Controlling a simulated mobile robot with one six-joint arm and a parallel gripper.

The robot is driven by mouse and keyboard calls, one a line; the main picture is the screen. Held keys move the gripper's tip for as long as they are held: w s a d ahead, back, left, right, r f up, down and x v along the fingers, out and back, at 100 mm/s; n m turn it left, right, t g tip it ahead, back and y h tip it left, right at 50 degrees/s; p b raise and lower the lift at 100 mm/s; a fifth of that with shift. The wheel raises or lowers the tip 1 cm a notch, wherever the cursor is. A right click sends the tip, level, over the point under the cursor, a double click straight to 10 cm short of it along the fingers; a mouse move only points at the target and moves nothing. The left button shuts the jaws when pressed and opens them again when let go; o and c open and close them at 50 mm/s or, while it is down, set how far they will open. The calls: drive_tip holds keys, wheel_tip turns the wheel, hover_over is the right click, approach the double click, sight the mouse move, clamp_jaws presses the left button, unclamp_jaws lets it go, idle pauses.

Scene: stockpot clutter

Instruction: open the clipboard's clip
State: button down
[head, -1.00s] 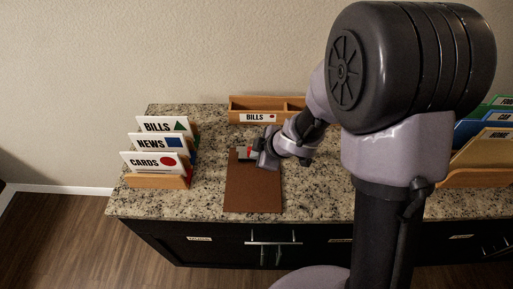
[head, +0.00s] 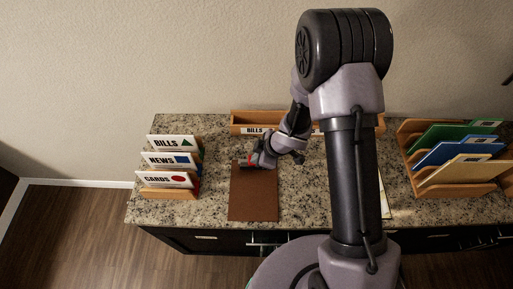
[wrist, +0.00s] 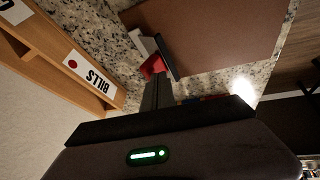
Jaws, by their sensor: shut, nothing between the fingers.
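The brown clipboard (head: 253,196) lies flat on the speckled counter, its clip end toward the wall. The clip (head: 242,162) is at its far edge, mostly covered by my gripper (head: 252,163). In the wrist view the clip shows as a pale metal piece with a dark bar (wrist: 167,58) and a red tab (wrist: 153,66). My gripper's dark fingers (wrist: 157,88) are shut and empty, their tips right at the red tab. I cannot tell whether they touch it, or whether the clip's jaw is raised. The bare brown board (wrist: 215,32) also shows there.
A wooden box labelled BILLS (head: 240,118) stands behind the clipboard. A card rack (head: 170,192) stands at left. A folder rack (head: 458,188) stands at right. A pale sheet (head: 384,197) lies partly behind my arm. Counter beside the clipboard is clear.

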drive_tip(key=shift+w+r+p, duration=0.35)
drive_tip(key=shift+w+p, duration=0.15)
drive_tip(key=shift+p, duration=0.15)
drive_tip(key=shift+w+f, duration=0.2)
drive_tip(key=shift+f, duration=0.1)
drive_tip(key=shift+s+r, duration=0.15)
drive_tip(key=shift+r, duration=0.05)
drive_tip(key=shift+r+p, duration=0.7)
drive_tip(key=shift+p, duration=0.05)
